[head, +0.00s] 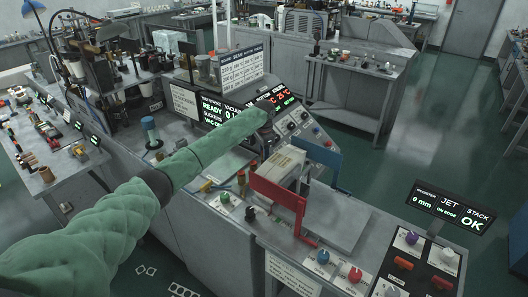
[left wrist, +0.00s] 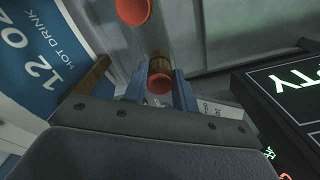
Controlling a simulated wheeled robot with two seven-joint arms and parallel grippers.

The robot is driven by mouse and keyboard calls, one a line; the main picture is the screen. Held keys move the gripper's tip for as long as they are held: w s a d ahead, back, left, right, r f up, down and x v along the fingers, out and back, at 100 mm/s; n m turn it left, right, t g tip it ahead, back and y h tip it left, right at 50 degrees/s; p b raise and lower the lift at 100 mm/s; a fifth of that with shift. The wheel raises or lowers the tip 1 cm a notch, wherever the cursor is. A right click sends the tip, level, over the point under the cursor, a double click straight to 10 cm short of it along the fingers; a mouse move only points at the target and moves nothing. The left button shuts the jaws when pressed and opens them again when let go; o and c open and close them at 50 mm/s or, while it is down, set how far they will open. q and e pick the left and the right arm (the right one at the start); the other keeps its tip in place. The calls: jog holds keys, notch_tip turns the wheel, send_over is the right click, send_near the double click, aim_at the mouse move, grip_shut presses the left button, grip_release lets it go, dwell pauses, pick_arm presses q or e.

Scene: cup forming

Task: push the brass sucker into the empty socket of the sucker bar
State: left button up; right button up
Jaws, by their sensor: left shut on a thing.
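My left gripper (left wrist: 160,82) is shut on the brass sucker (left wrist: 160,64), which has a brass body and an orange-red cup end. The sucker sits between the two bluish fingers in the left wrist view. Another orange-red cup (left wrist: 132,10) shows just beyond it at the top edge, beside a grey surface. I cannot make out the empty socket or tell whether the held sucker touches it. In the head view my green-sleeved left arm reaches over the machine console, and its dark wrist end (head: 267,131) hides the sucker. My right gripper is not in view.
A blue "12 oz hot drink" panel (left wrist: 38,45) stands left of the gripper in the wrist view. A black display (left wrist: 290,90) is close on the right. In the head view, a red bracket (head: 283,196) and a blue panel (head: 317,158) stand in front of the arm's end.

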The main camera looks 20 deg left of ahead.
pick_arm(q)
jog(key=shift+f, duration=0.35)
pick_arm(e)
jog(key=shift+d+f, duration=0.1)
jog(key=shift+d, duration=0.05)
pick_arm(q)
jog(key=o, duration=1)
jog(key=shift+o, duration=0.2)
notch_tip(320, 180, up, 4)
jog(key=b, duration=0.3)
jog(key=shift+f, duration=0.1)
notch_tip(320, 180, up, 3)
jog(key=shift+b, duration=0.55)
jog(key=shift+r, duration=0.5)
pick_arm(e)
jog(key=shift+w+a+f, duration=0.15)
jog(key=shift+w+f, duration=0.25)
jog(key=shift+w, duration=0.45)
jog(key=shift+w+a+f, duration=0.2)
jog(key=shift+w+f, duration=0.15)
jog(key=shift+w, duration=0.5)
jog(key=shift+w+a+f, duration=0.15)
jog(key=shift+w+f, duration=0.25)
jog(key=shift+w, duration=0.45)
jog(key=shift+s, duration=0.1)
